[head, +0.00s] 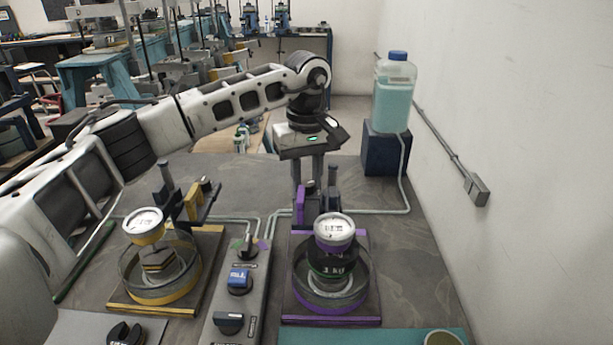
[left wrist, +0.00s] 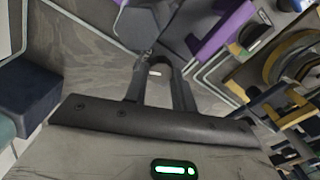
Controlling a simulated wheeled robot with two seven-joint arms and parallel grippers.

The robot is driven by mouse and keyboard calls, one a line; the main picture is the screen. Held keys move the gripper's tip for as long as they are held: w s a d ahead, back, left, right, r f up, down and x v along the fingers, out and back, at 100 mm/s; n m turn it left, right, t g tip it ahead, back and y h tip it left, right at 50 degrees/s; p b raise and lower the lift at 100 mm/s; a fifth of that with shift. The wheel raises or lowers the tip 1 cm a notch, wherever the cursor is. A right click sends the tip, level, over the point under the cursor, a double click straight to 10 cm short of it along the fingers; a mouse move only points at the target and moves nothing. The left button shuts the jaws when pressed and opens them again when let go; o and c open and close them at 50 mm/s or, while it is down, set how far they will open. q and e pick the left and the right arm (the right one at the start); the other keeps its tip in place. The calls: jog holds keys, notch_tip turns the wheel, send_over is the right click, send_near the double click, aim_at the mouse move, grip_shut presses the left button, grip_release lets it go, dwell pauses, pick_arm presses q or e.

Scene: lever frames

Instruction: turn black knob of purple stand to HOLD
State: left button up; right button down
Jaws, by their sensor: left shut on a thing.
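The purple stand (head: 331,320) is on the bench right of centre in the head view. It carries a round dial gauge (head: 333,229) above a clear dish with a dark weight. My left gripper (head: 307,192) points down behind the stand's back left, shut on a dark part that seems to be the stand's black knob. The fingers (left wrist: 158,62) mostly hide that part, and its setting and any HOLD mark cannot be read. My right gripper is not in view.
A yellow stand (head: 150,306) is to the left. A bottle (head: 394,95) of teal liquid stands on a dark blue block (head: 386,150). Tubes cross the bench.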

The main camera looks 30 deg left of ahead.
aim_at(307, 182)
pick_arm(q)
jog(key=shift+r+m, duration=0.1)
jog(key=shift+m, duration=0.5)
jog(key=o, duration=0.7)
notch_tip(307, 182, up, 16)
dwell(0.4)
dwell(0.4)
